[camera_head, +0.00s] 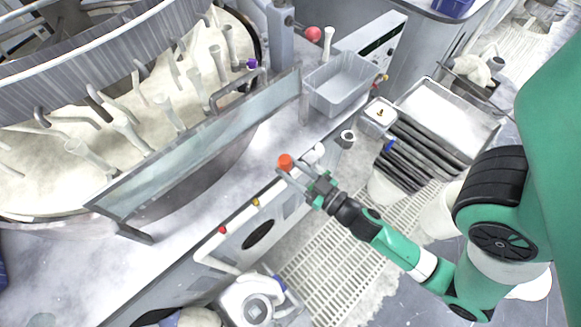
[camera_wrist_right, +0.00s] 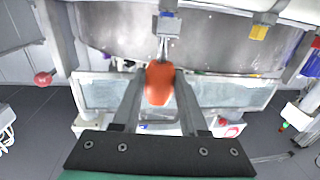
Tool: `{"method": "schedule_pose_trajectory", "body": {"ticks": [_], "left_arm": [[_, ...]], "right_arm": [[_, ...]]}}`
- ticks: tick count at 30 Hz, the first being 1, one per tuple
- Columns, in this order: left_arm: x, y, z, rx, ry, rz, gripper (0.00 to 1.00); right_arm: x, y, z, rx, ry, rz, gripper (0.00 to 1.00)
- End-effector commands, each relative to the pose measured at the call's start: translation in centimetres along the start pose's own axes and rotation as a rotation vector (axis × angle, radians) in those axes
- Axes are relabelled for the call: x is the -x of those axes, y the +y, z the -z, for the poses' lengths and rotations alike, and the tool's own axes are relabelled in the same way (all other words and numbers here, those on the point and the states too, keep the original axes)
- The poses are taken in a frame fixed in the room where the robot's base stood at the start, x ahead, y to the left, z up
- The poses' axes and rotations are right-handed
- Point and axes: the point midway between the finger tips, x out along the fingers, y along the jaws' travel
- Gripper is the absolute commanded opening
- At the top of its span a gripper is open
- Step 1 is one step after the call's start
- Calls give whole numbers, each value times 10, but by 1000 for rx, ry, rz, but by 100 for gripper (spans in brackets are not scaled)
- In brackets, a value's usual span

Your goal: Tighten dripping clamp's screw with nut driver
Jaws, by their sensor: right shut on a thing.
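My right gripper (camera_head: 297,172) is above the front edge of the machine's deck. It is shut on an orange nut driver handle (camera_head: 285,162). In the right wrist view the nut driver (camera_wrist_right: 159,82) sits between the fingertips of my right gripper (camera_wrist_right: 160,88), its metal shaft pointing away from the gripper. A small purple fitting (camera_head: 251,64), possibly a clamp, is on the pipework by the basin's right rim. I cannot make out a screw or a drip. My left gripper is in neither view.
A large round basin with several white nozzles (camera_head: 122,128) stands at left behind a clear splash panel (camera_head: 185,150). A grey bin (camera_head: 342,84) is on the deck. A tray of dark bars (camera_head: 425,150) is at right, above a floor grating (camera_head: 340,255).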

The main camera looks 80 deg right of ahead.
Motion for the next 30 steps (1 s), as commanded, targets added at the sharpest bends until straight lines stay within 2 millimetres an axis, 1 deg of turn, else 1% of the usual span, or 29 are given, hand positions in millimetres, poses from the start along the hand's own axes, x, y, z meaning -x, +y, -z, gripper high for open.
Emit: {"method": "schedule_pose_trajectory", "body": {"ticks": [2, 3, 8, 16, 20, 23, 26, 30], "left_arm": [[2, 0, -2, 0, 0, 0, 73], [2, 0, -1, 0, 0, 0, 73], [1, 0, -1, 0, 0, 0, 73], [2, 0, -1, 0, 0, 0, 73], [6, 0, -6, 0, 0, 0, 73], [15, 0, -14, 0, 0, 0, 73], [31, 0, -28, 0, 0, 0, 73], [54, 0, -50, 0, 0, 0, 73]], "right_arm": [[0, 0, -3, 0, 1, 0, 0], [0, 0, -2, 0, 1, 0, 48], [0, 0, -1, 0, 1, 0, 77], [0, 0, -2, 0, -1, 0, 78], [7, 0, -5, 0, -2, 0, 78], [22, 0, -9, 0, -2, 0, 78], [43, 0, -14, 0, -3, 1, 78], [75, 0, -16, -1, -4, 1, 78]]}}
